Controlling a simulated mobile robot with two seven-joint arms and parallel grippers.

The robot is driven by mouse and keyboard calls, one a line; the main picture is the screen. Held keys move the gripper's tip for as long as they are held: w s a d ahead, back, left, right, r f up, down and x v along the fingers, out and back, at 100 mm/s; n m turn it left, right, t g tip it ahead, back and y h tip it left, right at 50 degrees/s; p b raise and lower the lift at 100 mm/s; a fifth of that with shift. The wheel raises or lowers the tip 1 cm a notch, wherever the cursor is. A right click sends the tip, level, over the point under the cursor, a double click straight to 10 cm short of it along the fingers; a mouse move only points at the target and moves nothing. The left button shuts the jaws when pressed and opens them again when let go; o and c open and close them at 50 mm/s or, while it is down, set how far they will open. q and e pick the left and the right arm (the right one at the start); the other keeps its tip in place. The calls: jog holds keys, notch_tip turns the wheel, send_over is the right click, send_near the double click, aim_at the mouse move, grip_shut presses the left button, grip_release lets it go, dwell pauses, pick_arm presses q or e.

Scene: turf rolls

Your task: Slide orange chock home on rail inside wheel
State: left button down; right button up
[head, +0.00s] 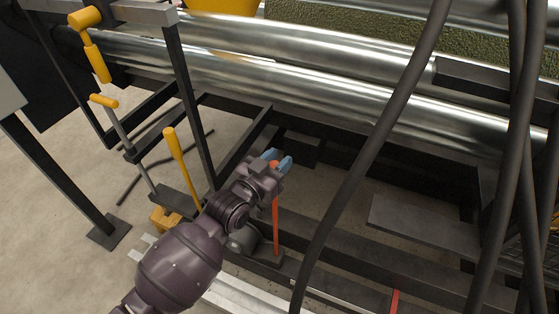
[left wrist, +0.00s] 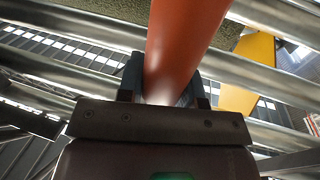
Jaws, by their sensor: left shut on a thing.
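The orange chock's upright orange handle (head: 276,225) rises from a dark foot (head: 264,257) on a dark rail (head: 345,283). My left gripper (head: 279,163), with blue fingertips, is shut on the top of this handle. In the left wrist view the orange shaft (left wrist: 181,45) passes between the fingers (left wrist: 165,88). A grey rounded part, possibly the wheel (head: 245,239), is beside the foot, partly hidden by my arm. My right gripper is not in view.
Shiny metal rollers (head: 330,87) run across the back. Thick dark hoses (head: 372,140) hang in front at the right. A yellow-handled lever (head: 178,155) and dark frame posts (head: 190,95) stand left of my arm. An orange-red stripe (head: 395,301) marks the rail farther right.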

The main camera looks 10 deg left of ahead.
pick_arm(q)
jog(key=shift+r, duration=0.25)
jog(key=c, duration=0.7)
grip_release()
jog(key=shift+f, duration=0.3)
jog(key=shift+s+a+r, duration=0.1)
jog(key=shift+s+a, duration=0.15)
jog(key=shift+s, duration=0.15)
jog(key=p+v, duration=0.2)
jog(key=v, duration=0.8)
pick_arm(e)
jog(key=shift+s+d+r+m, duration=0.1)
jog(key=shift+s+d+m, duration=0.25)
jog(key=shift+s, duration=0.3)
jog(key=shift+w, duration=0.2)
